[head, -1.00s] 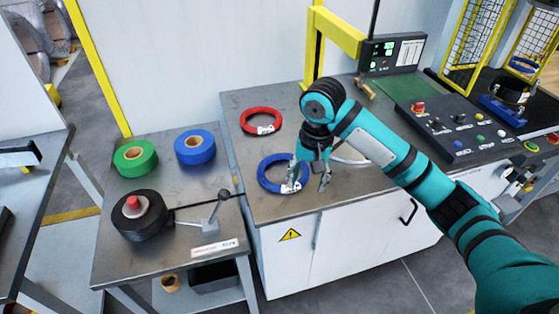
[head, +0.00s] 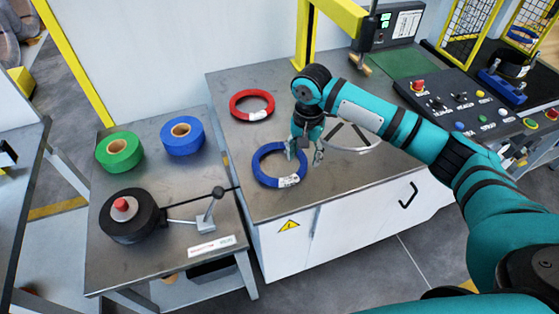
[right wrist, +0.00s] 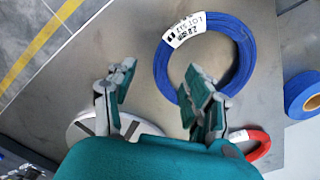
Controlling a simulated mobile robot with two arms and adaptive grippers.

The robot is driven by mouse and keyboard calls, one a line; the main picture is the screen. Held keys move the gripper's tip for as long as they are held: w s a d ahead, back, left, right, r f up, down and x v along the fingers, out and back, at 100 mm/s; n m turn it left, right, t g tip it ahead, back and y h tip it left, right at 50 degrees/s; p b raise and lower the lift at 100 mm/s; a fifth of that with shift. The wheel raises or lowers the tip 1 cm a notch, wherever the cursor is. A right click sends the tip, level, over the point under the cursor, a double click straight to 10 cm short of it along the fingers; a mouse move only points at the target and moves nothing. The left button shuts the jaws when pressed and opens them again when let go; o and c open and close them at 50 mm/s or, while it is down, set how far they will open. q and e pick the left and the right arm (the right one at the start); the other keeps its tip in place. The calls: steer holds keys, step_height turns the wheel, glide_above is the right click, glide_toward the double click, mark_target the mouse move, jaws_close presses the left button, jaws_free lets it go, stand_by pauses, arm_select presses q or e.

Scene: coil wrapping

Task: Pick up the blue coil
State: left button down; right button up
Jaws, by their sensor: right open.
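The blue coil (head: 257,165) is a flat ring with a white label, lying on the metal worktop near its front left. It also shows in the right wrist view (right wrist: 245,55), with the label at its upper left. My right gripper (head: 304,154) is open and empty at the coil's right side. In the right wrist view the gripper (right wrist: 158,78) has one finger overlapping the coil's lower-left rim and the other off to the left, outside the ring. I cannot tell whether that finger touches the coil. My left gripper is not in view.
A red coil (head: 235,107) lies behind the blue one. A white disc (head: 350,148) is right of the gripper. A control panel (head: 470,107) and yellow post (head: 304,40) stand beyond. The left table holds green (head: 119,158) and blue tape rolls (head: 195,146) and a black roll (head: 128,228).

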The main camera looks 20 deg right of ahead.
mark_target(301, 169)
steer(key=shift+s+f, duration=0.1)
steer(key=shift+f, duration=0.35)
steer(key=f, duration=0.3)
steer(key=f+p, duration=0.1)
steer(key=shift+w+a+f, duration=0.2)
steer(key=shift+a+f, duration=0.05)
steer(key=shift+f, duration=0.2)
steer(key=c, duration=0.8)
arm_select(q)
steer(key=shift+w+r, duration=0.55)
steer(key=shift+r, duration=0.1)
arm_select(e)
jaws_close()
